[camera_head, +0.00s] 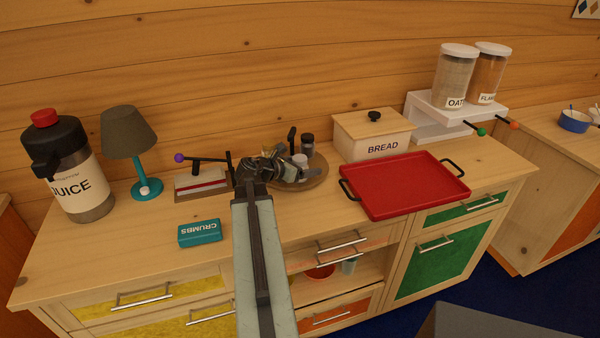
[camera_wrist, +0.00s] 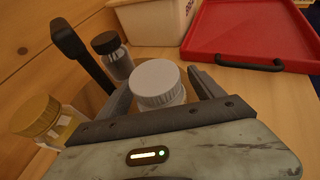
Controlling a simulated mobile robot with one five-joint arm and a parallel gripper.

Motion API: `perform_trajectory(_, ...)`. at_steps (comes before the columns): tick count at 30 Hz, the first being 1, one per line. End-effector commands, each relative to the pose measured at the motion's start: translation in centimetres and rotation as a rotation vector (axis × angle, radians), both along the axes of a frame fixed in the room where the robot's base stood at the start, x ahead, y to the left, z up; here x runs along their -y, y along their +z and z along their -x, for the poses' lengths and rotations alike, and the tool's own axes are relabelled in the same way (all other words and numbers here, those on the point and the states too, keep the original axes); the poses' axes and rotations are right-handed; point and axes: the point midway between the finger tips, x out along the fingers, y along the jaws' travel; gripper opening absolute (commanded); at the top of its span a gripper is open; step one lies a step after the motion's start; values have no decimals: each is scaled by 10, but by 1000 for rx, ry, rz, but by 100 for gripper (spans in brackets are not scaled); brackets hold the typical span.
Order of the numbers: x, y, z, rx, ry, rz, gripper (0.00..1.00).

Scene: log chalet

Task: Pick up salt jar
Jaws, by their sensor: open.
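A small jar with a white lid (camera_wrist: 158,82) stands between the fingers of my gripper (camera_wrist: 160,88) in the wrist view. It looks like the salt jar, but no label shows. My gripper is open, with one finger on each side of the jar; I cannot tell whether either touches it. In the head view the white-lidded jar (camera_head: 300,160) stands on a round wooden tray (camera_head: 318,181), partly hidden by my gripper. A dark-lidded jar (camera_wrist: 112,55) stands just behind it. A gold-lidded jar (camera_wrist: 42,118) is at the left in the wrist view.
A dark upright handle (camera_wrist: 75,50) rises close to the left finger. A bread box (camera_head: 372,138) stands behind right, and a red tray (camera_head: 405,187) lies to the right. A teal crumbs box (camera_head: 200,232) and a knob-ended lever device (camera_head: 202,183) are to the left.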

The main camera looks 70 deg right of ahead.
Motion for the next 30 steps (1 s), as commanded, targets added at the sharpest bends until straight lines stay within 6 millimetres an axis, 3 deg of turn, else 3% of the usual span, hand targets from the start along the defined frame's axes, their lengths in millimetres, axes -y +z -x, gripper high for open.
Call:
perform_trajectory(7,5,-2,2,0,1,0,77)
perform_trajectory(15,5,-2,2,0,1,0,2)
perform_trajectory(24,5,0,2,-1,1,1,0)
perform_trajectory(30,5,11,2,-1,1,1,0)
